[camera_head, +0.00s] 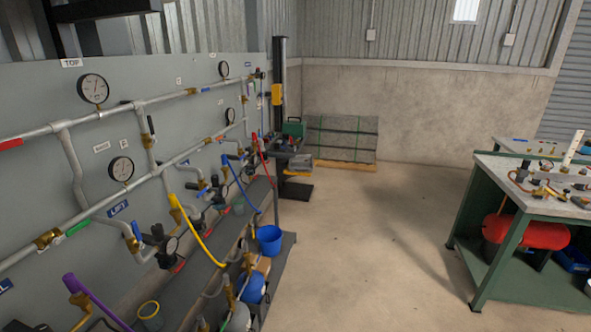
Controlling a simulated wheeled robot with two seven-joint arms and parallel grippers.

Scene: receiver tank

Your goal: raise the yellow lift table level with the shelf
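I cannot make out a yellow lift table for certain. At the back, by the end of the panel, stands a dark upright mast (280,70) with a yellow part (276,95) on it. A dark platform (298,170) carrying a green item (293,127) and other small things is beside the mast. I cannot tell which surface is the shelf. Neither of my grippers is in view.
Yellow (205,240), purple (90,295), blue and red hoses or handles stick out from the panel. A blue bucket (269,239) stands below it. A green workbench (505,245) with a red tank (527,231) is at the right. The concrete floor (370,250) between is clear.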

